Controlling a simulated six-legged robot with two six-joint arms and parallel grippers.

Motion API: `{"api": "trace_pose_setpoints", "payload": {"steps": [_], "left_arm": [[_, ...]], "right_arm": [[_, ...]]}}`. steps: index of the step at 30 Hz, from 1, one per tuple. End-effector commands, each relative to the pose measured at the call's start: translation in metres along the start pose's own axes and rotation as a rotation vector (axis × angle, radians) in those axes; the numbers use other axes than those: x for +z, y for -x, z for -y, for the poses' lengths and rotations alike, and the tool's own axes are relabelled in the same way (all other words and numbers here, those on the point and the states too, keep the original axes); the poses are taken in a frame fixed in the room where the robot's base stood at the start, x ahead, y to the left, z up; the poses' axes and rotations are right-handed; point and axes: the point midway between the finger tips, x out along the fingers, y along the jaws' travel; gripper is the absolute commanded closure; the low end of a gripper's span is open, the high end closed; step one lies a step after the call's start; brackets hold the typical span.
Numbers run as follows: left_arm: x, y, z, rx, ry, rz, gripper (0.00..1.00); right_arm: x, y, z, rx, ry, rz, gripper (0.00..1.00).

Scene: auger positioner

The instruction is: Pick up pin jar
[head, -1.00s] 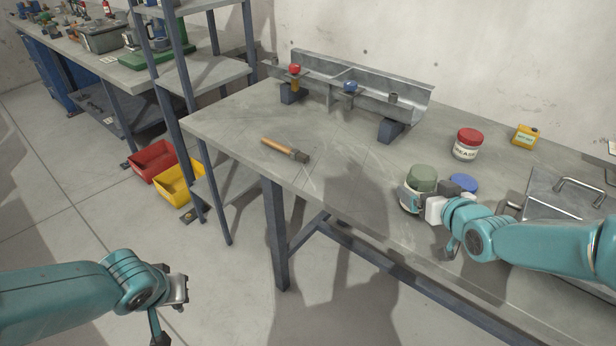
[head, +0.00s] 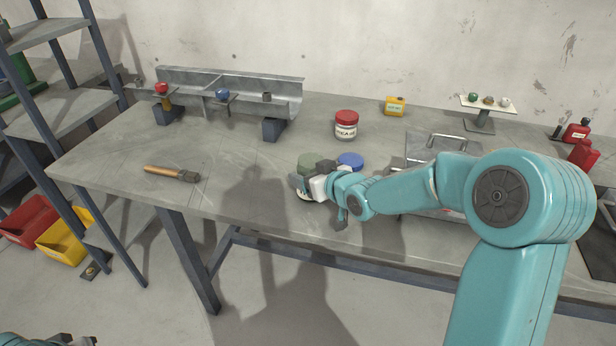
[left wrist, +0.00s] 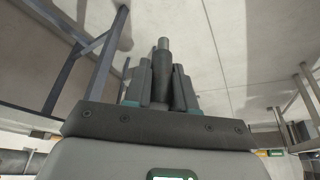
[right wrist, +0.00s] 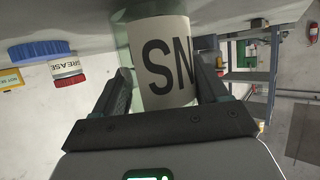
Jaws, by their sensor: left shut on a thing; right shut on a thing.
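The pin jar (head: 309,161) stands near the front of the grey workbench. It has a green lid and a pale body, mostly hidden behind my right gripper (head: 309,185). My right gripper is shut on its side. My left gripper (head: 75,341) shows only at the bottom left edge. In the left wrist view it is shut on a dark cylinder with a grey tip (left wrist: 163,44).
A blue lid (head: 351,160) is close to the jar's right. A red-lidded grease jar (head: 346,125) stands behind. A hammer-like tool (head: 172,174) lies on the left of the workbench (head: 110,150). A metal trough (head: 235,90) and a yellow container (head: 395,106) are at the back.

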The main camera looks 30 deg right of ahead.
Motion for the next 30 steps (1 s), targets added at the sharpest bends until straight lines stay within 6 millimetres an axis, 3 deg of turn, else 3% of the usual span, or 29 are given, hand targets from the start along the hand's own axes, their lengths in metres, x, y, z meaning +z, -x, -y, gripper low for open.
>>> {"api": "trace_pose_setpoints", "payload": {"steps": [5,9,15,18,24,30], "left_arm": [[-0.002,0.004,0.0,0.0,0.0,-0.001,1.0],[-0.005,0.012,0.0,0.0,0.0,-0.001,1.0],[-0.02,0.048,0.0,0.0,0.0,-0.001,1.0],[-0.027,0.066,0.0,0.0,0.0,-0.001,1.0],[-0.036,0.087,0.0,0.0,0.0,0.0,1.0],[-0.038,0.092,0.0,0.0,0.0,0.0,1.0]], "right_arm": [[-0.024,0.009,0.0,0.001,0.002,-0.008,0.6],[-0.06,0.025,0.0,0.002,0.004,-0.011,0.6],[-0.127,0.053,0.0,0.001,0.003,-0.006,0.6],[-0.152,0.063,0.0,0.001,0.001,-0.004,0.6],[-0.177,0.073,0.0,0.0,0.001,-0.003,0.6],[-0.184,0.076,0.0,0.0,0.001,-0.003,0.6]]}}
